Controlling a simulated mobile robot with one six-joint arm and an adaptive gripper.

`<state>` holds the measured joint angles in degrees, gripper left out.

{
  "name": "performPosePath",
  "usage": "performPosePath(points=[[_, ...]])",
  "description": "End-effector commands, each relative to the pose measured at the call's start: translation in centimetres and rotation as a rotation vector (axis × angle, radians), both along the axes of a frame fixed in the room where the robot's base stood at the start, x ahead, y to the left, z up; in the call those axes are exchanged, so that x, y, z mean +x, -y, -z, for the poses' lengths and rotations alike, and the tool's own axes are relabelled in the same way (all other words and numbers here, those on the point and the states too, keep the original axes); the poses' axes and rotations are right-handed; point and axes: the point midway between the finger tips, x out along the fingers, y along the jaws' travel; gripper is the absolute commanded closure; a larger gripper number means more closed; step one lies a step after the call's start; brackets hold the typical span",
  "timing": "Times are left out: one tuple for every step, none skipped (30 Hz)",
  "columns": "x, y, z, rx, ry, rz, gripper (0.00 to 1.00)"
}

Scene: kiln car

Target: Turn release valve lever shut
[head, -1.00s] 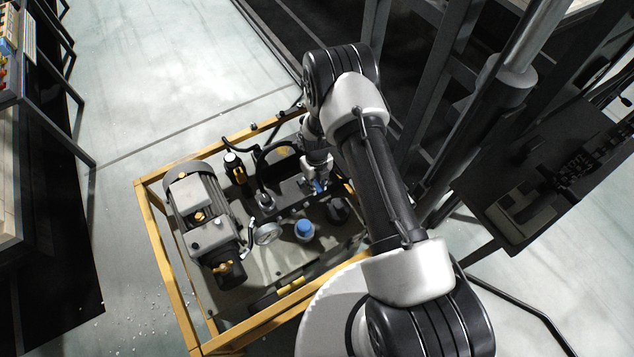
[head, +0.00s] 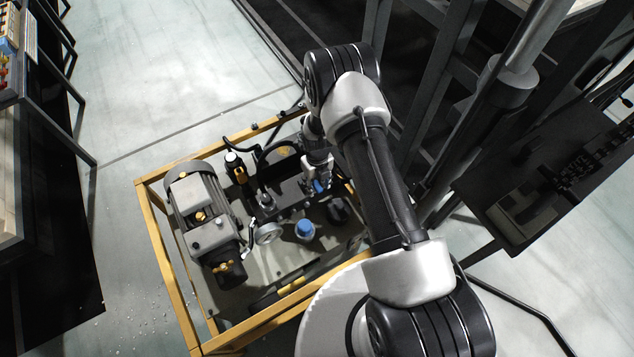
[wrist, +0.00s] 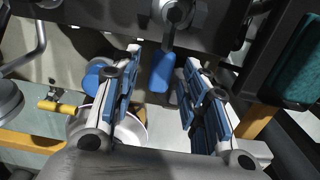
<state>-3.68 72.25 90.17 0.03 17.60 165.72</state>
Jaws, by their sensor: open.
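The release valve lever (wrist: 162,72) has a blue grip on a metal stem. In the wrist view it hangs down from a round pivot (wrist: 172,12) on the dark manifold block. My gripper (wrist: 163,62) is open, with one blue-padded finger on each side of the blue grip. Clear gaps show between the grip and both fingers. In the head view my gripper (head: 318,172) is over the right part of the hydraulic unit, and the lever is largely hidden beside it.
A yellow frame (head: 165,260) surrounds the unit. Inside it are a grey motor (head: 195,200), a round gauge (head: 268,233) and a blue cap (head: 304,229). A teal-faced dark block (wrist: 300,60) is close on the right in the wrist view. Open floor lies left of the frame.

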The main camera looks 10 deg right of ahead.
Motion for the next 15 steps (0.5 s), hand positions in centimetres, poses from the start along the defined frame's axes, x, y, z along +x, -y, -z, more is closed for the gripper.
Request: performPosePath(points=[[0.1,0.0,-0.4,0.001,0.002,0.000,0.59],[0.1,0.0,-0.7,0.000,0.002,0.000,0.59],[0.1,0.0,-1.3,0.000,0.003,0.000,0.59],[0.1,0.0,-1.7,0.000,0.003,0.000,0.59],[0.2,0.0,-2.3,0.000,0.003,0.000,0.59],[0.1,0.0,-3.1,0.000,0.003,0.000,0.59],[0.2,0.0,-3.8,0.000,0.004,0.000,0.59],[0.2,0.0,-4.5,0.001,0.005,0.000,0.59],[0.2,0.0,-5.4,0.001,0.005,0.000,0.59],[0.2,0.0,-6.0,0.001,0.005,0.000,0.59],[0.2,0.0,-6.7,0.000,0.004,0.000,0.59],[0.1,0.0,-7.5,0.001,0.005,0.000,0.59],[0.1,0.0,-8.1,0.000,0.004,0.000,0.59],[0.2,0.0,-8.7,0.000,0.004,0.000,0.59],[0.1,0.0,-9.3,0.000,0.003,0.000,0.59]])
